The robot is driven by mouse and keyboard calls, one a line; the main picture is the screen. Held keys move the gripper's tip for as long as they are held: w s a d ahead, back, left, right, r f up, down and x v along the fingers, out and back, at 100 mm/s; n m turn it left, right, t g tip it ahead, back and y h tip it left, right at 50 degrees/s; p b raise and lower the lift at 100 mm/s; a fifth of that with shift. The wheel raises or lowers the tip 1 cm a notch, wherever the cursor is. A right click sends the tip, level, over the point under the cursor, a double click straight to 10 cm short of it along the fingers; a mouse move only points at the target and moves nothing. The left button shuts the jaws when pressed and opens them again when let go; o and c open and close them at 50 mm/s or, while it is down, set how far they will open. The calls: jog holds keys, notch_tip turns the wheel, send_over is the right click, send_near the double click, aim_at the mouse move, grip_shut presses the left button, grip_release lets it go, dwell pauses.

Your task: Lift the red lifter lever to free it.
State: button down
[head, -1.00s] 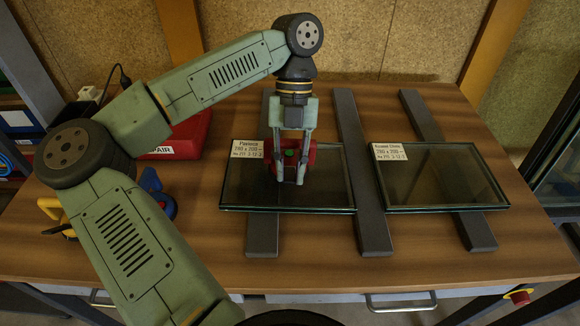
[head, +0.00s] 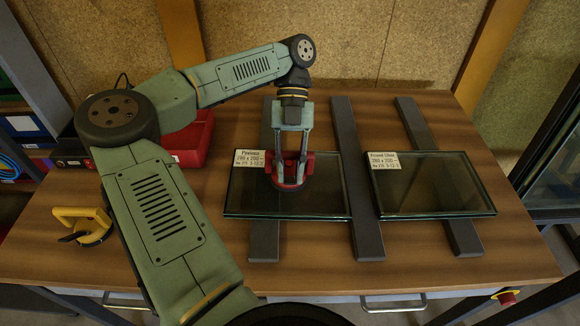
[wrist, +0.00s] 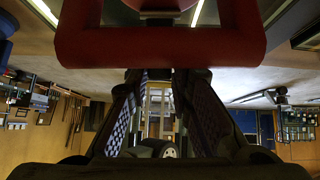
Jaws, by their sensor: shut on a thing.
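The head view is too small to tell whether that part is the lever. In the wrist view a red bar (wrist: 160,45) of the lifter crosses the top. The patterned finger pads stand below it, and what lies between them is unclear.
A second glass pane (head: 430,200) lies to the right. Dark bars (head: 368,240) support both panes. A yellow lifter (head: 85,222) is at the left behind my arm, and a red box (head: 195,140) stands behind it. The table's front strip is clear.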

jog(key=c, duration=1.4)
grip_release()
jog(key=shift+c, duration=0.2)
jog(key=shift+v, duration=3.8)
jog(key=shift+d, duration=0.1)
